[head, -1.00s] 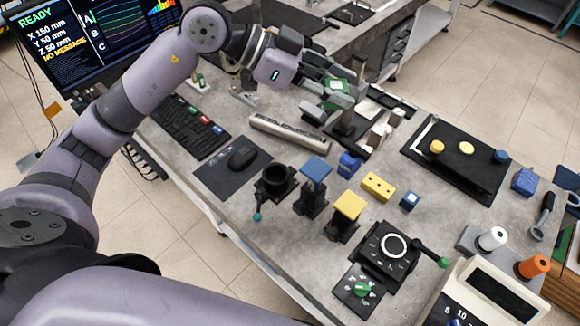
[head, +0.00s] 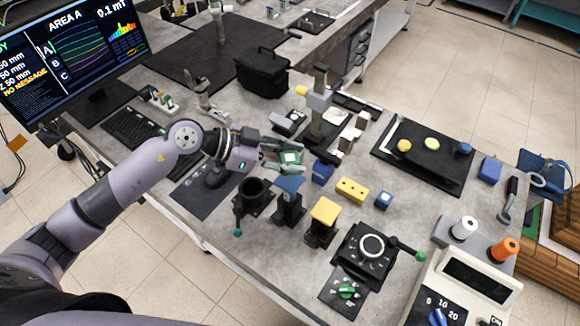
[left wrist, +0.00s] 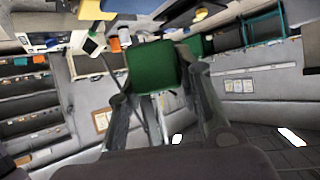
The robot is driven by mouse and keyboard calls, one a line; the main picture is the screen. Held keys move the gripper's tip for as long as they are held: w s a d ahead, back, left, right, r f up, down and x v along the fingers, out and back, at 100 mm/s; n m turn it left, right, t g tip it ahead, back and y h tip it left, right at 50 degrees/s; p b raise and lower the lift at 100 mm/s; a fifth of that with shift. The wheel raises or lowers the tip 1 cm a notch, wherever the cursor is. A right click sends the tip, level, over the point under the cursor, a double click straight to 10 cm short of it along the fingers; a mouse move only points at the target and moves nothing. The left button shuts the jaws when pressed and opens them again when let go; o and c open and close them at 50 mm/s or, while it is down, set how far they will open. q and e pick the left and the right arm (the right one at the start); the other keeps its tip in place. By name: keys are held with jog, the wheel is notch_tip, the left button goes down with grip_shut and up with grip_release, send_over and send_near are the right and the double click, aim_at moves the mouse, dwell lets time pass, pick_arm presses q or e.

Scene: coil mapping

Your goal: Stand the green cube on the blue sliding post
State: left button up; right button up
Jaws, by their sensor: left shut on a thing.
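My left gripper (head: 284,158) is shut on the green cube (head: 290,157) and holds it above the table. In the left wrist view the cube (left wrist: 152,66) sits between the two fingers. The blue sliding post (head: 289,184) has a flat blue top on a dark base and stands just in front of the gripper, slightly below the cube in the picture. I cannot tell the height gap between cube and post. My right gripper is not in view.
A black cup-like holder (head: 254,192) stands left of the blue post, and a yellow-topped post (head: 325,211) stands to its right. A blue block (head: 322,171) and a yellow block (head: 351,189) lie close by. A black dial unit (head: 366,248) is further front.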

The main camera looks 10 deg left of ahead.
pick_arm(q)
jog(key=shift+f, duration=1.95)
jog(key=shift+f, duration=0.15)
jog(key=o, duration=1.2)
jog(key=b+v, duration=0.3)
jog(key=v, duration=0.9)
jog(key=shift+s, duration=0.1)
